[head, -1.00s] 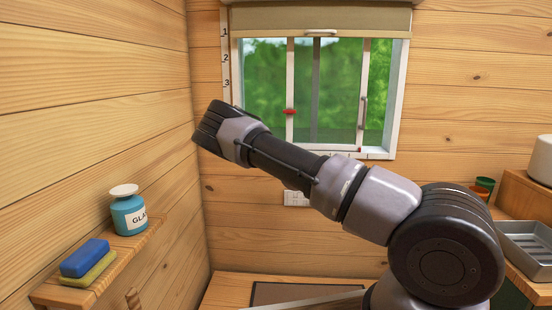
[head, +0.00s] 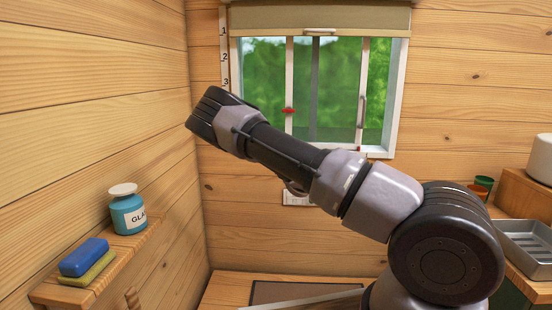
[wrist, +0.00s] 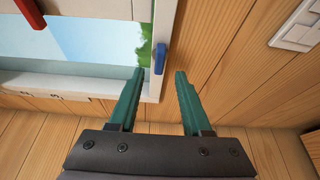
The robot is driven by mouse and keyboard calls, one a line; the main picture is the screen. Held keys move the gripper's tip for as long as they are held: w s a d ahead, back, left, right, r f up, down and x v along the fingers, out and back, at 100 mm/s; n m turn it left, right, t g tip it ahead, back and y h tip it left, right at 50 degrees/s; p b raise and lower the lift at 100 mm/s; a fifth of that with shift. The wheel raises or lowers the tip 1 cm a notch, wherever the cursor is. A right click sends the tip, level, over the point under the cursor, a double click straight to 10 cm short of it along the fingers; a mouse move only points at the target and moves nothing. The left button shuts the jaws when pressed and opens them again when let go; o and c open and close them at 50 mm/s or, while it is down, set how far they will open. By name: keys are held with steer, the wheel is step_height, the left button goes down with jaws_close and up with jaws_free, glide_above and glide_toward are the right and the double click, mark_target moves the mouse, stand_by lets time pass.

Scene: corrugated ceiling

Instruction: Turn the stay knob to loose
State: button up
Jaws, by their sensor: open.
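My gripper (wrist: 159,73) is open and empty in the wrist view, its two green fingers apart. A small blue knob (wrist: 160,58) on the white window frame (wrist: 163,25) appears between and just beyond the fingertips, closer to the left one. I see no contact, and the depth gap is hard to judge. No label shows on the knob, so I cannot tell its setting. A red catch (wrist: 30,12) is at the wrist view's upper left; a red catch (head: 288,111) also shows on the window's upright bar in the head view. There, my fingertips and the blue knob are hidden.
The wooden wall (head: 95,100) is close to my arm's end on the left. A white wall plate (wrist: 297,27) is right of the knob in the wrist view.

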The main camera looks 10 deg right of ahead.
steer(key=s, duration=0.5)
steer(key=shift+d, duration=0.3)
steer(key=s+d+r+m+g+h, duration=0.35)
steer(key=d+m, duration=0.25)
steer(key=m, duration=0.3)
steer(key=s+d+r+m+g+h, duration=0.25)
steer(key=d+r+m, duration=0.25)
steer(key=m, duration=0.3)
steer(key=s+a+r+m+g+y, duration=0.2)
steer(key=s+r+m+y, duration=0.1)
steer(key=s+r, duration=0.5)
steer(key=s+a+r+m+g+y, duration=0.15)
steer(key=s+r, duration=0.35)
steer(key=s, duration=0.5)
steer(key=s+a+r+m, duration=0.1)
steer(key=s+r, duration=0.1)
steer(key=s, duration=0.7)
steer(key=s+a+r+m+g+y, duration=0.1)
steer(key=s+a+r, duration=0.1)
steer(key=s, duration=0.7)
steer(key=shift+a+r, duration=0.2)
steer(key=shift+r, duration=0.15)
